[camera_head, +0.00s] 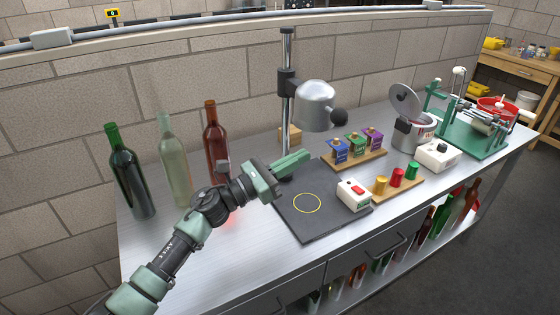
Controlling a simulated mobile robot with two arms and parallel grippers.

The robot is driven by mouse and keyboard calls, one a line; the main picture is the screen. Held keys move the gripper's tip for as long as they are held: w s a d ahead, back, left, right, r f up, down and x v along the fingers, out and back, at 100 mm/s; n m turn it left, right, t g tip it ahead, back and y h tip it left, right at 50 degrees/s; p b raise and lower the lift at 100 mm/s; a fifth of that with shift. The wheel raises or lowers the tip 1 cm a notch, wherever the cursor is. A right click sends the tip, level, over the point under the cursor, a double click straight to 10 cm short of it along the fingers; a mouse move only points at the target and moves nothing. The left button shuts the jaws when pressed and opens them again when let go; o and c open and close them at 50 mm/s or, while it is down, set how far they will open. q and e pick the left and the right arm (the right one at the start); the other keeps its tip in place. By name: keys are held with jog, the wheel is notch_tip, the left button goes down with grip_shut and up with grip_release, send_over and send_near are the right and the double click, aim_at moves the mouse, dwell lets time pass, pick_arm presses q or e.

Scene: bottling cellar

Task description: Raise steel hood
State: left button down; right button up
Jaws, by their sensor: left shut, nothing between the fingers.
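The steel hood (314,92) is a silver dome with a dark round knob (339,117) on its right side. It is carried by a dark clamp on a vertical steel post (287,110), and hangs above the dark mat (322,232) with clear space under it. My left gripper (306,157) is green, with its fingers shut and nothing between them. It is below and slightly left of the hood, near the foot of the post, and does not touch the hood. The mat bears a yellow circle. My right gripper is not in view.
Green, clear and red-brown bottles (217,147) stand at the left, near my forearm. A white box with a red switch (354,194) sits on the mat's right. Small colored boxes (357,145), capsules (397,176), a lidded pot (412,135) and a green machine (475,130) fill the right side.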

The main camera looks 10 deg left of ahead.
aim_at(313, 105)
pick_arm(q)
jog(key=r+p, duration=0.1)
jog(key=d+r+p, duration=0.1)
jog(key=r, duration=0.1)
jog(key=w+r+p, duration=0.1)
jog(key=shift+d+r, duration=0.25)
jog(key=shift+w, duration=0.1)
notch_tip(313, 105, up, 7)
jog(key=p, duration=0.3)
jog(key=shift+r, duration=0.5)
